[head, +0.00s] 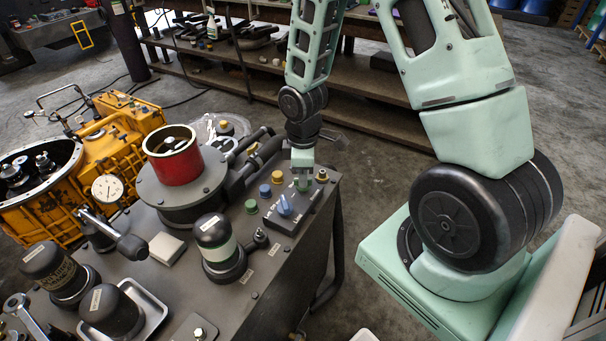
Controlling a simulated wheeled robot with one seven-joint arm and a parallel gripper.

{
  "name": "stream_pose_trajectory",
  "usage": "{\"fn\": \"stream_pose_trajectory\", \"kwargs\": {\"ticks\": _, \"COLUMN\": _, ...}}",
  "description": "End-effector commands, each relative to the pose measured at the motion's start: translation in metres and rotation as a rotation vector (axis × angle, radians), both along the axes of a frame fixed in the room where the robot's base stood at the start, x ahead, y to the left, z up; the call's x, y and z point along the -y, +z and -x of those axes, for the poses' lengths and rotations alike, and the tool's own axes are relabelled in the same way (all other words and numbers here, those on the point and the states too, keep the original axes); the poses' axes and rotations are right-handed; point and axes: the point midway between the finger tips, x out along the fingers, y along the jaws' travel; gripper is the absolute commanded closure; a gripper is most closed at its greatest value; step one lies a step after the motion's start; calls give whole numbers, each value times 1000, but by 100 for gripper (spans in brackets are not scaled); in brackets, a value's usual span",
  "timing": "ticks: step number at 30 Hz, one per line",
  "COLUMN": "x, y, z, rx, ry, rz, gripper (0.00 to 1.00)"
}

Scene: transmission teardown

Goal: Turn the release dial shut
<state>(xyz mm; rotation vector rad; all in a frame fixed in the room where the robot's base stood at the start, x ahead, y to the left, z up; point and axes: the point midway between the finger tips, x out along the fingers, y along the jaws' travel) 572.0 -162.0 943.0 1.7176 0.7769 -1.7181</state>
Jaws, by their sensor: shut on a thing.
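A dark control box (272,221) sits at the right end of the grey bench. It carries a blue dial (285,205) with a raised grip, a green dial (303,185) and a small yellow knob (322,176), with white markings too small to read. My gripper (302,168) points down over the box, its fingers shut on the green dial. The fingers hide most of that dial, so its angle cannot be told. The blue dial stands free just in front and to the left. I cannot read which dial is labelled release.
Green (251,206), blue (265,190) and yellow (278,176) caps stand left of the box. A red cylinder (176,160) on a dark round housing and a green-banded canister (216,240) stand further left. A yellow transmission (125,125) lies beyond.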

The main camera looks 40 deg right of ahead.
Motion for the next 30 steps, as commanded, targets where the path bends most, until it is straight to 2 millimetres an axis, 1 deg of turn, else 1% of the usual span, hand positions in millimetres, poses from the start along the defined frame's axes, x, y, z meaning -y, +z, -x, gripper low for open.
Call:
{"fn": "stream_pose_trajectory", "kwargs": {"ticks": 6, "x": 0, "y": 0, "z": 0, "rx": 1, "ry": -195, "rz": 1, "gripper": 100}}
{"fn": "stream_pose_trajectory", "kwargs": {"ticks": 15, "x": 0, "y": 0, "z": 0, "rx": 1, "ry": -401, "rz": 0, "gripper": 100}}
{"fn": "stream_pose_trajectory", "kwargs": {"ticks": 21, "x": 0, "y": 0, "z": 0, "rx": 1, "ry": -478, "rz": 0, "gripper": 100}}
{"fn": "stream_pose_trajectory", "kwargs": {"ticks": 30, "x": 0, "y": 0, "z": -1, "rx": 1, "ry": -517, "rz": 0, "gripper": 100}}
